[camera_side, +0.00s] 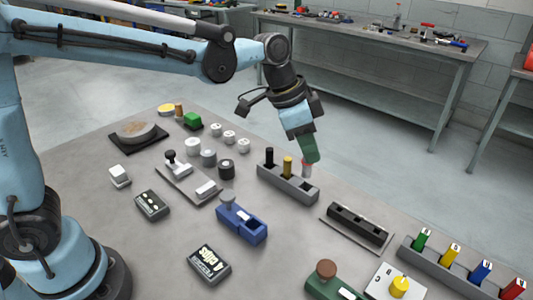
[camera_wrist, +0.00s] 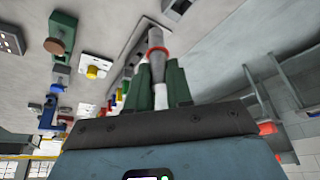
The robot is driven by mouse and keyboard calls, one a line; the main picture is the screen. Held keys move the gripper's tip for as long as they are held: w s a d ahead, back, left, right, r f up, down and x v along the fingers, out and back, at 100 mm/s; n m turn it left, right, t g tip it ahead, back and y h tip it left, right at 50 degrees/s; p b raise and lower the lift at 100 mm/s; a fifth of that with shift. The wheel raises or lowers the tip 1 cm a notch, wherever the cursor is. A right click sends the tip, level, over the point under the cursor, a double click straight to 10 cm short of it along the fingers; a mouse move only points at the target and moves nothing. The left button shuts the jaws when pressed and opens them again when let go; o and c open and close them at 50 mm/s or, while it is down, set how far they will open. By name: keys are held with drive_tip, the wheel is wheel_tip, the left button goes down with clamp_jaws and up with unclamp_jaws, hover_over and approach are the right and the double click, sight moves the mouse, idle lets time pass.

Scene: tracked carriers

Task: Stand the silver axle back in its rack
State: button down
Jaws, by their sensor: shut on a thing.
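The grey rack (camera_side: 288,186) stands on the table with a black axle (camera_side: 269,157) and a yellow axle (camera_side: 288,166) upright in it. My gripper (camera_side: 309,160) is over the rack's right end, its green fingers pointing down. It is shut on the silver axle (camera_side: 307,170), whose short lower part shows below the fingers with a reddish band. In the wrist view the silver axle (camera_wrist: 156,42) lies between the two fingers (camera_wrist: 160,85), with a red ring around it. I cannot tell whether its lower end is inside the rack or just above it.
A long black slotted block (camera_side: 357,226) lies right of the rack. A blue holder (camera_side: 242,224) and a black box (camera_side: 209,264) are in front. A grey holder with several coloured pieces (camera_side: 452,268) is at the lower right. Bare table lies between the blue holder and the slotted block.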

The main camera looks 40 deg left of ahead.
drive_tip(key=w+a+f, duration=0.2)
drive_tip(key=w+f, duration=0.2)
drive_tip(key=f, duration=0.1)
drive_tip(key=shift+f+n, duration=0.35)
drive_tip(key=shift+n, duration=0.05)
drive_tip(key=shift+a+f, duration=0.1)
drive_tip(key=shift+f, duration=2.05)
idle(2.7)
drive_tip(key=shift+c, duration=2.3)
unclamp_jaws()
wheel_tip(320, 180, up, 7)
